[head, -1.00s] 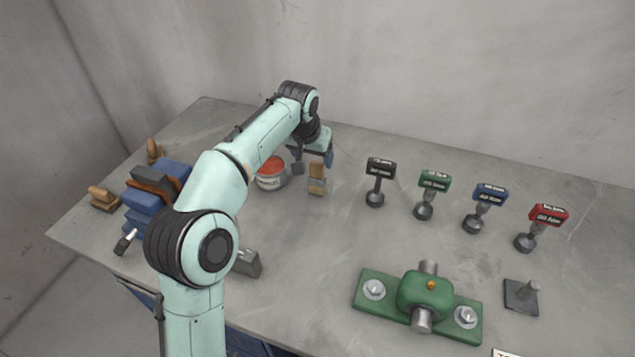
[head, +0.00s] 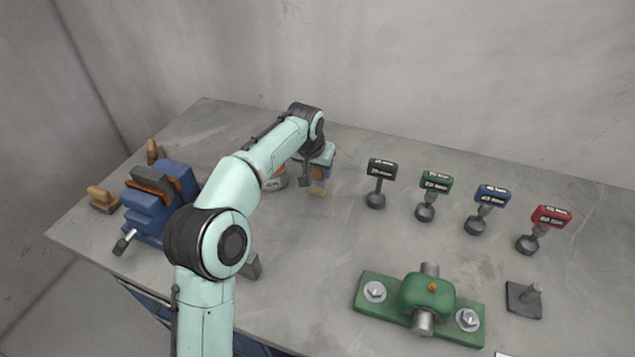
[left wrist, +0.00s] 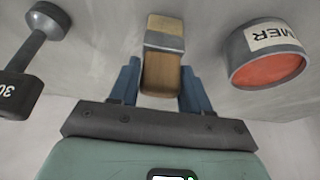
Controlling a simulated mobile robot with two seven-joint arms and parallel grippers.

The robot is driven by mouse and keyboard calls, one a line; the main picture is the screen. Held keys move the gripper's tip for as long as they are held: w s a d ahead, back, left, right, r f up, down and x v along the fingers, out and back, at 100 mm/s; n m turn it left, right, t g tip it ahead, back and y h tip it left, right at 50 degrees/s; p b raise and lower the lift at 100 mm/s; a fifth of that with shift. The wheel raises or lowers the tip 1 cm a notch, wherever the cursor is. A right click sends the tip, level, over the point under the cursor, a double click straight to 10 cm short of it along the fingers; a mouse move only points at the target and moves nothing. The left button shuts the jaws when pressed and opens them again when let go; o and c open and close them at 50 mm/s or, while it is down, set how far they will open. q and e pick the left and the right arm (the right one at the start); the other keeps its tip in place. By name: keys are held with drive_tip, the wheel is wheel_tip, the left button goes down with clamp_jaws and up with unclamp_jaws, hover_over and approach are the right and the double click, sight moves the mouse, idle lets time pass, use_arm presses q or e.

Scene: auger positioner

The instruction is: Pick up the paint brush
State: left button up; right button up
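The paint brush (head: 317,186) has a wooden handle, a grey metal band and pale bristles. In the head view it is partly hidden by my left gripper (head: 312,174). In the left wrist view the paint brush (left wrist: 161,72) lies between the two blue fingers of my left gripper (left wrist: 160,80), with the handle end towards the palm. The fingers are spread, one on each side of the handle, with only a narrow gap visible. My right gripper is not in view.
A primer can (left wrist: 268,55) with red contents stands close beside the brush. A black-labelled tool (head: 376,183) and several similar coloured ones stand to the right. A blue vise (head: 150,205) is left, and a green bearing block (head: 423,294) is at the front.

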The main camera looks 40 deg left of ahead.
use_arm(q)
drive_tip(key=shift+r, duration=0.1)
wheel_tip(320, 180, up, 9)
drive_tip(key=p, duration=0.3)
wheel_tip(320, 180, up, 11)
drive_tip(key=p, duration=0.5)
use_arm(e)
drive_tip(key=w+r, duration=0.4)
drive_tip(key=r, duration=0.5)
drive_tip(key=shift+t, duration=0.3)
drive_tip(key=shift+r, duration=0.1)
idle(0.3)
